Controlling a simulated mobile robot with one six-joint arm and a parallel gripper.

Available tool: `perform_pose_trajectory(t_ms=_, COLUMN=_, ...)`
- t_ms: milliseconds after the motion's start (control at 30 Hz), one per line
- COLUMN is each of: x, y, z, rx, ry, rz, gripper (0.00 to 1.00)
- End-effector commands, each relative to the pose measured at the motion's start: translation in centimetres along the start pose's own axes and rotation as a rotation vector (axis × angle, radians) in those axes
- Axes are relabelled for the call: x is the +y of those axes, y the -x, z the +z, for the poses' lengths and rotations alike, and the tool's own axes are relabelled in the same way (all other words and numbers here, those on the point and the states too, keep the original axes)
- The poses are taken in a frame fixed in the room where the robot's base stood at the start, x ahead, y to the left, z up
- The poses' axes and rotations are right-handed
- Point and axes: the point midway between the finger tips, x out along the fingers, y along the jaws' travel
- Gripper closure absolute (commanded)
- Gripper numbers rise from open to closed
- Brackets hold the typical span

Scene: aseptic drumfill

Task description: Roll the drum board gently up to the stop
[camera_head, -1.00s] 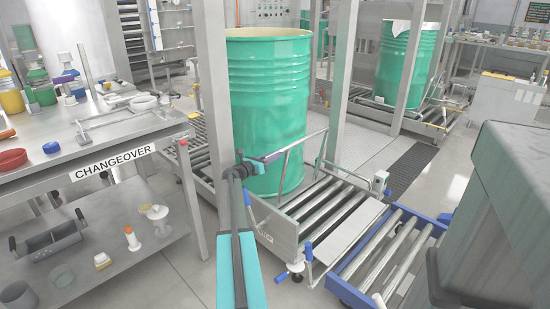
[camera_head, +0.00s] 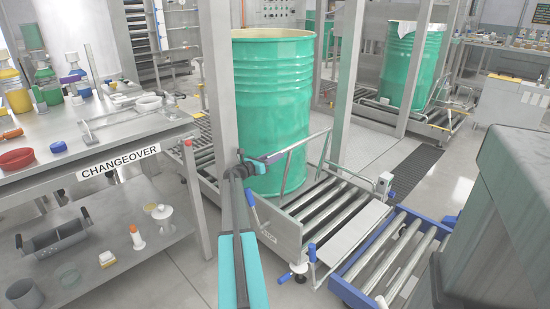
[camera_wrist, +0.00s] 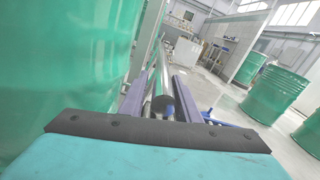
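A large green drum (camera_head: 272,110) stands upright on a low roller-topped metal board (camera_head: 325,205); its left side is partly hidden by a grey post. A bent tube handle (camera_head: 305,146) rises from the board beside the drum. My gripper (camera_head: 262,161) is at the handle's near end, close to the drum's lower wall. In the wrist view, my two purple-grey fingers (camera_wrist: 160,98) lie either side of a grey bar with a dark round end (camera_wrist: 163,104), and appear shut on it. The green drum wall (camera_wrist: 60,70) fills the left there.
A steel table labelled CHANGEOVER (camera_head: 118,163) with bottles and bowls stands at left. A blue-framed roller section (camera_head: 385,262) adjoins the board at front right. Grey posts (camera_head: 218,120) stand close to the drum. A second green drum (camera_head: 412,68) stands further back, and a grey cabinet (camera_head: 500,210) blocks the right.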

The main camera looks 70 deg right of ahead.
Motion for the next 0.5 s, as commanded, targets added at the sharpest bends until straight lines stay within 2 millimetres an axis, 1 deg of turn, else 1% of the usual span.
perform_pose_trajectory(t_ms=67, x=-0.03, y=-0.03, z=0.02, rx=0.000, ry=0.000, rz=0.000, gripper=0.60)
perform_pose_trajectory(t_ms=500, x=-0.30, y=-0.34, z=0.30, rx=-0.001, ry=-0.001, rz=-0.004, gripper=0.60)
